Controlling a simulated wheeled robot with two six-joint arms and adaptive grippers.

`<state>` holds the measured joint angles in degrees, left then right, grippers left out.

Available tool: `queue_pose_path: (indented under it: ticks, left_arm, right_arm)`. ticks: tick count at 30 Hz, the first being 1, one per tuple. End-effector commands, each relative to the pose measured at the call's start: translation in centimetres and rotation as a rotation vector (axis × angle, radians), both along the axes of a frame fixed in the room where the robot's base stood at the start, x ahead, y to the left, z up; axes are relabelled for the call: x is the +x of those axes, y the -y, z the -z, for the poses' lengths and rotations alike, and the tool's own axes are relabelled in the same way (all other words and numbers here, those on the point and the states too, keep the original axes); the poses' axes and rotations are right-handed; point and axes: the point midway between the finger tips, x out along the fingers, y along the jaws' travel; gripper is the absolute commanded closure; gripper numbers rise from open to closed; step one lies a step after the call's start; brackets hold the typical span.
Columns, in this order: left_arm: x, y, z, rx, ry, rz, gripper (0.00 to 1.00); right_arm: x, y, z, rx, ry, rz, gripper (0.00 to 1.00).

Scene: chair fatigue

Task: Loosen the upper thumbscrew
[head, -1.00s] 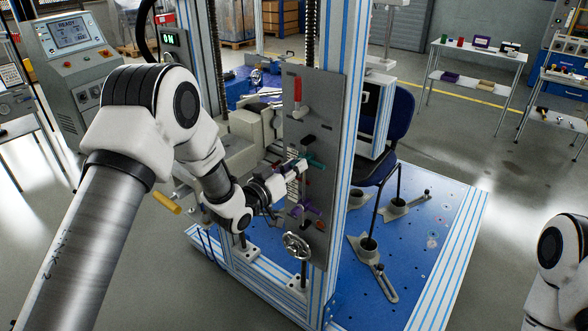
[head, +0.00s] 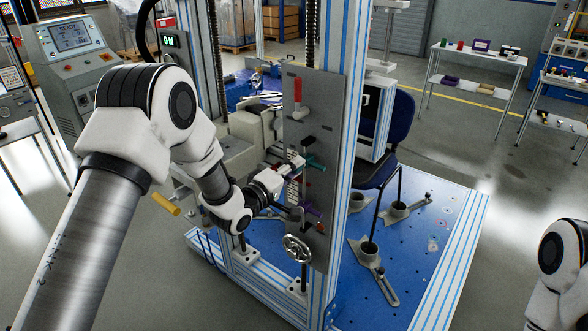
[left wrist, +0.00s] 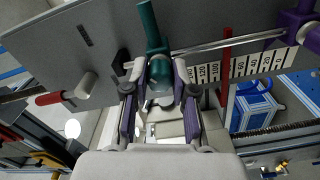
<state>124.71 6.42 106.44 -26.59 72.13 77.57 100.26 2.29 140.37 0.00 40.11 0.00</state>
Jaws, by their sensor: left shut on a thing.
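The teal upper thumbscrew (head: 316,163) sits on the grey upright panel (head: 322,115). In the left wrist view the thumbscrew (left wrist: 150,28) has a long bar pointing up and a round hub between my fingers. My left gripper (head: 296,164) reaches the panel from the left and is shut on this thumbscrew. Its two purple-padded fingers (left wrist: 160,82) stand on either side of the hub. A purple lower thumbscrew (head: 312,210) is below on the same panel. It shows at the right edge of the left wrist view (left wrist: 300,25). My right gripper is out of view.
A red-handled lever (head: 298,92) is above on the panel, and a handwheel (head: 297,247) is below. A white scale (left wrist: 255,65) lies between the thumbscrews. The blue frame post (head: 345,150) stands close on the right. A chair (head: 397,125) is behind it.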

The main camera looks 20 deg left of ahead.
Motion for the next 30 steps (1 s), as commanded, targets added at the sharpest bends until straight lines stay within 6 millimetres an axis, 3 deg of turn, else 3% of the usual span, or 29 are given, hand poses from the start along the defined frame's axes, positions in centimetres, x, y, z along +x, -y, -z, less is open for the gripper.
queue_pose_path:
  ticks: [18, 30]
  left_arm:
    - [0.00, -0.07, 0.12, -0.544, -0.198, -0.003, 1.00]
    - [-0.01, -0.05, 0.21, -0.788, -0.287, -0.003, 1.00]
  right_arm:
    - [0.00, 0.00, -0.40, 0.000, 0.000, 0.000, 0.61]
    - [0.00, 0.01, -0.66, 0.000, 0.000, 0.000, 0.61]
